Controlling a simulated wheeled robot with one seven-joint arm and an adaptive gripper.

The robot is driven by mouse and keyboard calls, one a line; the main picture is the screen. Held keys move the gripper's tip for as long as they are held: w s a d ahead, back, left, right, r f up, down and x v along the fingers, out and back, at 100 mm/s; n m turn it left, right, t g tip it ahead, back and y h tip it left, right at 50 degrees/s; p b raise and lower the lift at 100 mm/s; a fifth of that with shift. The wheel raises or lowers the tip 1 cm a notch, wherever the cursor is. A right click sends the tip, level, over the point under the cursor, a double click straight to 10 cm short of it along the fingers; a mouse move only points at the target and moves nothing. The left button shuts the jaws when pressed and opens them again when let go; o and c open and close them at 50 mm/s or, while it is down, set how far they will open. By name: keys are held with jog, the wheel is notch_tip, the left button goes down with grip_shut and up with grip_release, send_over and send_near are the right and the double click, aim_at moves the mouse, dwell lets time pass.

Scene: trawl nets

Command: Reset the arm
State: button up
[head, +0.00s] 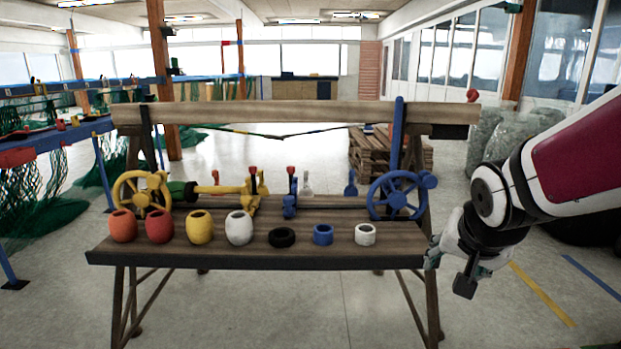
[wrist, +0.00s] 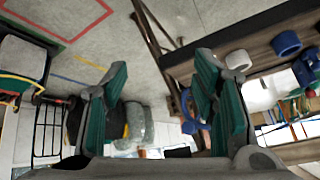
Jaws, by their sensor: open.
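My arm reaches in from the right in the head view, and my gripper (head: 438,256) is at the right end of the wooden bench (head: 300,255), its fingers partly hidden. In the wrist view my gripper (wrist: 160,95) shows two green-lined fingers spread wide apart with nothing between them. The bench edge and a white ring (wrist: 238,60) and a blue ring (wrist: 286,43) show right of the fingers, apart from them.
On the bench stand red pots (head: 124,226), a yellow pot (head: 200,227), a white pot (head: 239,228), a black ring (head: 282,238), a yellow handwheel (head: 142,192) and a blue handwheel (head: 398,196). Pallets (head: 375,152) stand behind. Open floor lies right of the bench.

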jog(key=s+a+n+g+y, duration=0.1)
jog(key=s+a+n+g, duration=0.2)
jog(key=s, duration=1.1)
jog(key=s+a+n+g+y, duration=0.1)
jog(key=s+a+n+g, duration=0.15)
jog(key=s, duration=1.25)
notch_tip(320, 180, up, 24)
jog(key=t+p, duration=0.2)
jog(key=p, duration=1.9)
jog(key=shift+s+d+n+t+p, duration=0.25)
jog(key=shift+n+t+p, duration=0.1)
jog(key=shift+n+p, duration=0.1)
